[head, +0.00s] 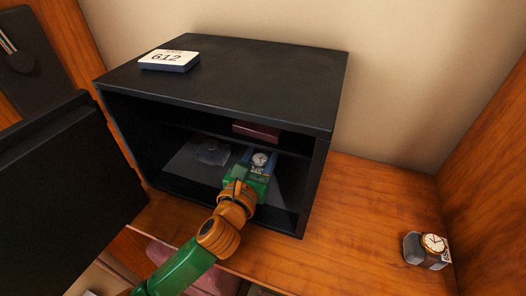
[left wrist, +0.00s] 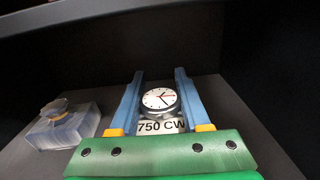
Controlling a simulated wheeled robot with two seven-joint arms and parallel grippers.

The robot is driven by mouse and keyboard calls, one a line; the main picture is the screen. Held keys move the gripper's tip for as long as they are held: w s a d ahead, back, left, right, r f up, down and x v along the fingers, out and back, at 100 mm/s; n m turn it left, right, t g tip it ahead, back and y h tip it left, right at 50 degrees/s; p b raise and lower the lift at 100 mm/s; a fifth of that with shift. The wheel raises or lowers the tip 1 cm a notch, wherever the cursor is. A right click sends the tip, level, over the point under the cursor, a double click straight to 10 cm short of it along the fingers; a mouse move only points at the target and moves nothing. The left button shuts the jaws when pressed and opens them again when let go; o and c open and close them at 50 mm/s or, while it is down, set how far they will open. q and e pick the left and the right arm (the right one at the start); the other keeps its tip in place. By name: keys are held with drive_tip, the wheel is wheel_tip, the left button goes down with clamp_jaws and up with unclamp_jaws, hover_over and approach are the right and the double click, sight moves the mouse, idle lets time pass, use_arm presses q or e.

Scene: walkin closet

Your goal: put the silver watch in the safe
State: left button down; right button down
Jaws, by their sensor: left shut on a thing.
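The safe (head: 240,85) is a black box standing open on a wooden shelf, its door (head: 70,175) swung out to the left. My left gripper (head: 262,161) is inside the safe, over its grey floor. It is shut on the silver watch (head: 260,159), which has a white round dial. In the left wrist view the watch (left wrist: 160,98) sits between the two blue fingers, with a "750 CW" label just below the dial. I cannot tell whether the watch touches the floor. My right gripper is in neither view.
A clear block (head: 212,151) sits inside the safe, left of my gripper. A dark red item (head: 257,131) lies on an inner shelf. A "612" block (head: 169,60) lies on the safe's top. Another watch (head: 434,243), gold-rimmed, rests on a grey stand on the shelf at right.

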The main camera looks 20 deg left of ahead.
use_arm(q)
drive_tip(key=shift+w+d+f, duration=0.1)
drive_tip(key=c, duration=0.6)
unclamp_jaws()
drive_tip(key=shift+d, duration=0.15)
drive_tip(key=shift+o, duration=1.2)
drive_tip(key=shift+s+d, duration=0.15)
drive_tip(key=shift+s, duration=0.1)
drive_tip(key=shift+s+r, duration=0.15)
drive_tip(key=shift+r, duration=0.05)
